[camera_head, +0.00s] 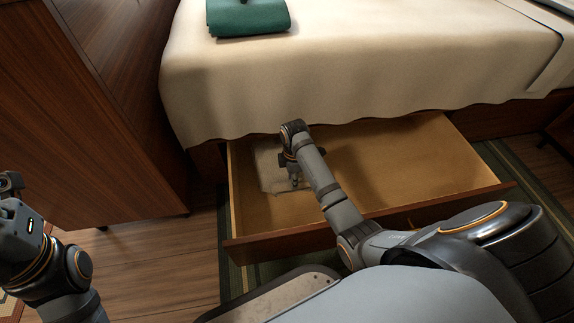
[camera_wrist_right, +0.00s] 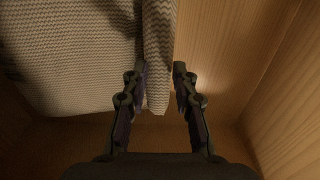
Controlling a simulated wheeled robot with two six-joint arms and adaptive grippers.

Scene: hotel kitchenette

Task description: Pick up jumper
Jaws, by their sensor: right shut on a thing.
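The jumper is a beige, wavy-knit folded garment lying in the left part of the open drawer (camera_head: 390,170). In the head view, its pale cloth (camera_head: 270,170) shows beside my right gripper (camera_head: 294,182), which reaches down into the drawer. In the right wrist view, the jumper (camera_wrist_right: 75,55) fills the upper left. A raised fold of it stands between the two fingers of my right gripper (camera_wrist_right: 160,85), which is shut on it. The arm hides part of the jumper in the head view. My left arm shows at the left edge, but its fingers are not visible.
The drawer's front panel (camera_head: 330,232) and wooden side walls surround the gripper. The bed (camera_head: 370,60) with its cream cover overhangs the drawer's back. A green folded cloth (camera_head: 248,17) lies on the bed. A wooden cabinet (camera_head: 85,110) stands left. The drawer's right part is empty.

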